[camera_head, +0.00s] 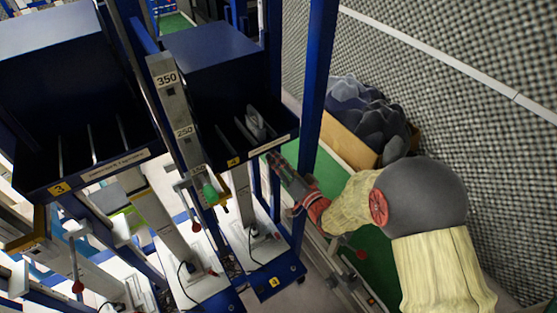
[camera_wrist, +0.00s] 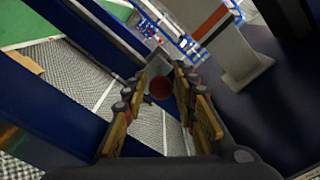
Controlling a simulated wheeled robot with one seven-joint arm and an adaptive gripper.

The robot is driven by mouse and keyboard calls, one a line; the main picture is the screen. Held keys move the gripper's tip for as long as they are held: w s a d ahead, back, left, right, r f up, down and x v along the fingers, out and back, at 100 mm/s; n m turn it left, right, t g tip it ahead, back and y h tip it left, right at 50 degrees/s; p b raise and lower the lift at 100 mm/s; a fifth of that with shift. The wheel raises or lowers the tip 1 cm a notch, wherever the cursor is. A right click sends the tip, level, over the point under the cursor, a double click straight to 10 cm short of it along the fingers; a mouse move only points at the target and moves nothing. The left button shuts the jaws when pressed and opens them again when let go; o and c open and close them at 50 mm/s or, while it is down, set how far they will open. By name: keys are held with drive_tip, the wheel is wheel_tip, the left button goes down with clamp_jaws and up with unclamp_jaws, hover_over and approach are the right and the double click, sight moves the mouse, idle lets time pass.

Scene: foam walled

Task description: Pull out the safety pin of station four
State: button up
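Station four has a dark blue bin with a yellow "4" label (camera_head: 232,161) on its front, in the middle of the head view. My gripper (camera_head: 274,160) is at the right front corner of this bin, seen from the side. In the wrist view my gripper (camera_wrist: 162,75) appears open, its two fingers on either side of a dark red ball (camera_wrist: 160,88). I cannot tell whether the fingers touch the ball, or whether it is the safety pin's knob. A pale grey part lies just beyond it. The pin's shaft is not clearly visible.
Station three's bin (camera_head: 60,188) stands to the left. A column marked 350 and 250 (camera_head: 172,95) and a green handle (camera_head: 210,194) stand between the bins. A blue post (camera_head: 318,85) rises close to my gripper. A box of dark lumps (camera_head: 367,118) sits by the foam wall.

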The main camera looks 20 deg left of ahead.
drive_tip(key=c, duration=0.4)
clamp_jaws()
idle(0.4)
